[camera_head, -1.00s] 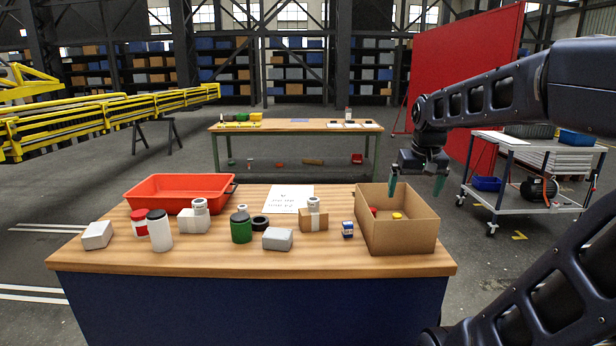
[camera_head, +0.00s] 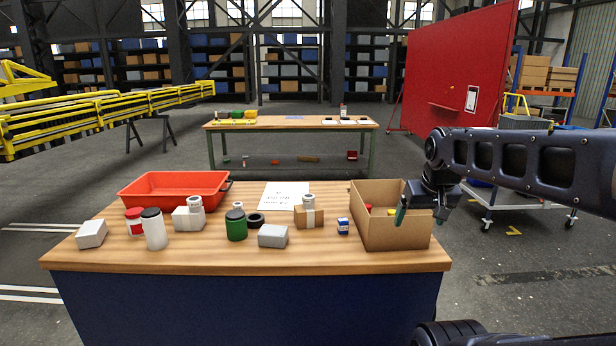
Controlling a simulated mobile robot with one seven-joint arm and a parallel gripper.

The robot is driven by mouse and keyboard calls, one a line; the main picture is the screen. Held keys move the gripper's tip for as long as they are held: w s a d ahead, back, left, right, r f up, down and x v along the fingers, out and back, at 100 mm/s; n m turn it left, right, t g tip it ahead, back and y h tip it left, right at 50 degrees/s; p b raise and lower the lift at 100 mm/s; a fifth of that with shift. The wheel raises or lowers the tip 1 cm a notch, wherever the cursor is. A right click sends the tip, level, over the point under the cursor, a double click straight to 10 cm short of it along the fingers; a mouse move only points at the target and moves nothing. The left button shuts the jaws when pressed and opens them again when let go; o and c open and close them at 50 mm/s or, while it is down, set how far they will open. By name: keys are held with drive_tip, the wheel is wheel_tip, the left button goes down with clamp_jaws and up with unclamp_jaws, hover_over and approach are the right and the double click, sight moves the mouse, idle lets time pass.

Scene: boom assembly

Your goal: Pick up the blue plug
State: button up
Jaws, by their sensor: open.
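No blue plug can be made out with certainty. An open cardboard box (camera_head: 392,234) stands at the right end of the wooden workbench. Small red and yellow pieces (camera_head: 391,211) show inside it; the rest of its inside is hidden by its front wall and my gripper. My gripper (camera_head: 420,212) is open and points down at the right side of the box. A small blue and white container (camera_head: 343,226) stands on the bench just left of the box.
The workbench (camera_head: 200,257) also holds a red tray (camera_head: 174,190), a white paper sheet (camera_head: 284,196), a green jar (camera_head: 236,225), a white bottle (camera_head: 154,229), a grey block (camera_head: 273,236) and other small items. A grey cart stands behind my arm at right. The bench's front strip is clear.

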drive_tip(key=c, duration=0.6)
drive_tip(key=w+a+f+g, duration=0.15)
drive_tip(key=w+f, duration=0.25)
drive_tip(key=w, duration=1.1)
drive_tip(key=w+a+f+g, duration=0.1)
drive_tip(key=w+f+g, duration=0.25)
drive_tip(key=w, duration=1.15)
drive_tip(key=shift+d+f, duration=0.15)
drive_tip(key=shift+f, duration=2.65)
drive_tip(key=shift+d+f, duration=0.1)
drive_tip(key=shift+f, duration=2.7)
